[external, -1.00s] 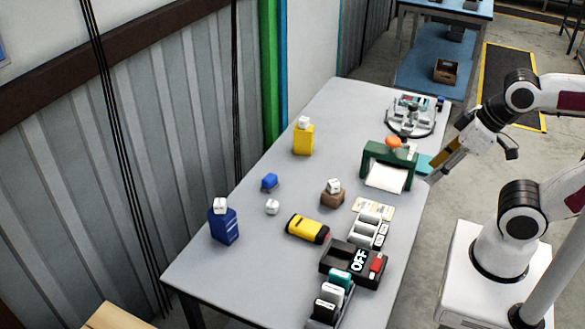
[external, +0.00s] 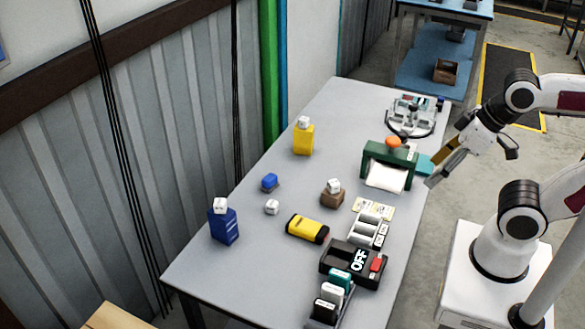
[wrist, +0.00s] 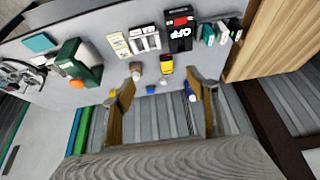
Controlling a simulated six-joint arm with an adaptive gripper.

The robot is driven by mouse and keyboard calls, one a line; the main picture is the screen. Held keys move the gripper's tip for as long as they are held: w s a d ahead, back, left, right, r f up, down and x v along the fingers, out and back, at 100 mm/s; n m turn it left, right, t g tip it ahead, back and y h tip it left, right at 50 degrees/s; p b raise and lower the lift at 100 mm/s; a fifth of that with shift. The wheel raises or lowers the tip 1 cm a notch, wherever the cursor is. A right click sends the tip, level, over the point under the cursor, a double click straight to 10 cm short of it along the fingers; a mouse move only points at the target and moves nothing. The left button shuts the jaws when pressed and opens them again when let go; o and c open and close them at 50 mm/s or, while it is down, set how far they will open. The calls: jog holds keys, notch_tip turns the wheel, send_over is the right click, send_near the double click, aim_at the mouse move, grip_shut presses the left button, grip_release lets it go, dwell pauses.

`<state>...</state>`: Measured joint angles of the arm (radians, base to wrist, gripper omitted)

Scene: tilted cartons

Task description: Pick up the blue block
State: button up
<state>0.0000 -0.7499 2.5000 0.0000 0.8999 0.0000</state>
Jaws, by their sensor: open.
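A larger blue carton (external: 224,227) stands nearer the table's left edge with a white die (external: 220,204) on top. The carton also shows at the right finger in the wrist view (wrist: 189,91). My gripper (external: 444,164) is open and empty, beyond the table's right edge and far from the blue block. In the wrist view my gripper's fingers (wrist: 164,78) are spread wide.
A loose white die (external: 272,207) lies near the blue block. A yellow carton (external: 303,140) and a brown box (external: 331,197) each bear a die. A green frame (external: 388,165), yellow tool (external: 307,229) and black OFF box (external: 353,264) stand nearer my arm.

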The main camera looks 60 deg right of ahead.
jog(key=shift+w, duration=0.1)
jog(key=w+d+f+t, duration=0.1)
jog(key=w+d+f, duration=0.1)
jog(key=w, duration=0.8)
jog(key=w+d+f+m+t, duration=0.1)
jog(key=w+f+t, duration=0.15)
jog(key=w, duration=0.75)
jog(key=w+d+f+t, duration=0.1)
jog(key=w+d+f, duration=0.15)
jog(key=w, duration=0.65)
jog(key=w+d+f+t+h, duration=0.1)
jog(key=w+d+f, duration=0.1)
jog(key=w+f, duration=0.65)
jog(key=m+t+h, duration=0.1)
jog(key=t, duration=0.1)
send_near(273, 179)
jog(key=shift+s, duration=0.15)
jog(key=shift+x, duration=3.4)
